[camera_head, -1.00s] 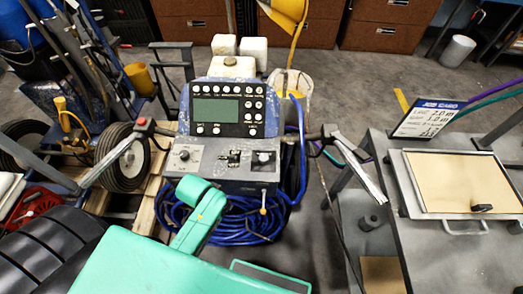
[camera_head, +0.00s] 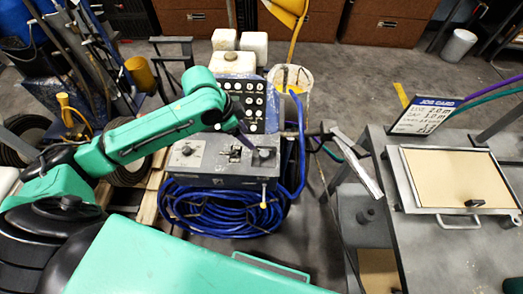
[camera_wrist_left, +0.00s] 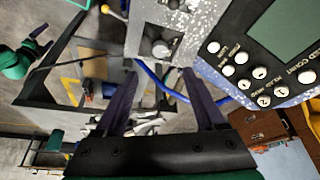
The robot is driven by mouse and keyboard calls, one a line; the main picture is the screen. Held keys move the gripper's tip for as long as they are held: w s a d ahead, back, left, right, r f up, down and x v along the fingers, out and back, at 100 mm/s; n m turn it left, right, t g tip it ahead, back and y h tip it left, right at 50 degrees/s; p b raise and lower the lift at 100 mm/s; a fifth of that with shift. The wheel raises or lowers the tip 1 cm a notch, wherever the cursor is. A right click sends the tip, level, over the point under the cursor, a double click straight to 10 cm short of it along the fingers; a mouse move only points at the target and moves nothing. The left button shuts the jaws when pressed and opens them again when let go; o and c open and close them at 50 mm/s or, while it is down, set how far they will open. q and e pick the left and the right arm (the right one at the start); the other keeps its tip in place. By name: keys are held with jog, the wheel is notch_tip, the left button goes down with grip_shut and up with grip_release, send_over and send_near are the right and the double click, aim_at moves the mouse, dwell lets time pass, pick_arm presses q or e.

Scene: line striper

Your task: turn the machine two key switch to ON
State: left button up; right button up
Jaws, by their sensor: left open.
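The line striper's grey control panel (camera_head: 222,158) shows in the head view, with a dark round switch (camera_head: 264,156) at its right end and another round control (camera_head: 187,151) at its left. The right-hand switch looks like the key switch, but its label and setting are too small to read. My left gripper (camera_head: 245,138) is above the panel's right part, close to that switch. In the left wrist view my left gripper (camera_wrist_left: 160,92) is open and empty, its dark fingers apart. My right gripper is out of view.
A coiled blue hose (camera_head: 222,212) hangs below the panel. A grey table (camera_head: 455,252) with a framed board (camera_head: 460,178) and a job card (camera_head: 425,115) is further right. Hand tools stand at the left.

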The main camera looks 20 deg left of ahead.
aim_at(263, 153)
pick_arm(q)
jog(key=x, duration=1.2)
jog(key=shift+w+d+f, duration=0.15)
jog(key=shift+d+f, duration=0.05)
jog(key=shift+f, duration=0.15)
jog(key=shift+c, duration=0.4)
grip_shut()
